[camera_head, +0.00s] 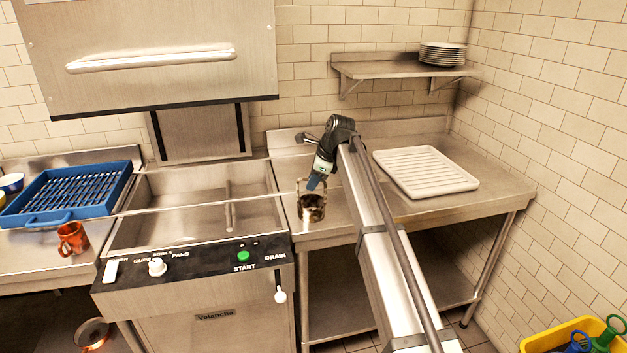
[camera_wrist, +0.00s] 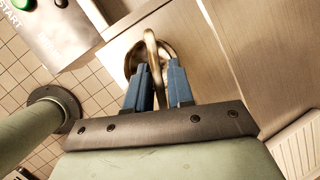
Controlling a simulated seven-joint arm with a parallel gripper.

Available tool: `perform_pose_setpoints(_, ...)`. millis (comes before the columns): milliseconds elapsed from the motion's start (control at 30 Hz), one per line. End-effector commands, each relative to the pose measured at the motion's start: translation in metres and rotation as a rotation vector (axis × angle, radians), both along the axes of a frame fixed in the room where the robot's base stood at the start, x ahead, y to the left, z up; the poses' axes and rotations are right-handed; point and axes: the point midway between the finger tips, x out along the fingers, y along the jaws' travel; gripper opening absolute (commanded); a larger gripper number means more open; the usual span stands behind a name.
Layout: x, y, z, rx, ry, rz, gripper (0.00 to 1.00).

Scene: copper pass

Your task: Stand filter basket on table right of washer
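The filter basket (camera_head: 311,207) is a small brown-silver metal cup with a raised loop handle. It is upright over the front left part of the steel table (camera_head: 440,212), right of the washer (camera_head: 190,215). I cannot tell whether its base touches the table. My gripper (camera_head: 314,184) points down at the handle from above.
A white ribbed tray (camera_head: 425,172) lies on the table to the right. A shelf (camera_head: 385,68) with stacked plates (camera_head: 443,53) hangs above. Left of the washer are a blue rack (camera_head: 68,193) and an orange mug (camera_head: 73,239). The back of the table is clear.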

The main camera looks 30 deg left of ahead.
Motion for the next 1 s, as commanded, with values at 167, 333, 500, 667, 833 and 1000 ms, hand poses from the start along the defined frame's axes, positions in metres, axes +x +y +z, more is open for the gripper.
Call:
perform_pose_setpoints(167,0.000,0.000,0.000,0.000,0.000,0.000,0.40)
perform_pose_setpoints(333,0.000,0.000,0.000,0.000,0.000,0.000,0.40)
perform_pose_setpoints(500,0.000,-0.001,0.005,0.000,-0.001,0.000,0.40)
perform_pose_setpoints(667,0.000,-0.009,0.022,0.002,-0.001,-0.001,0.40)
perform_pose_setpoints(833,-0.001,-0.023,0.052,0.002,-0.001,-0.001,0.40)
perform_pose_setpoints(1000,-0.001,-0.036,0.079,0.000,-0.001,0.000,0.40)
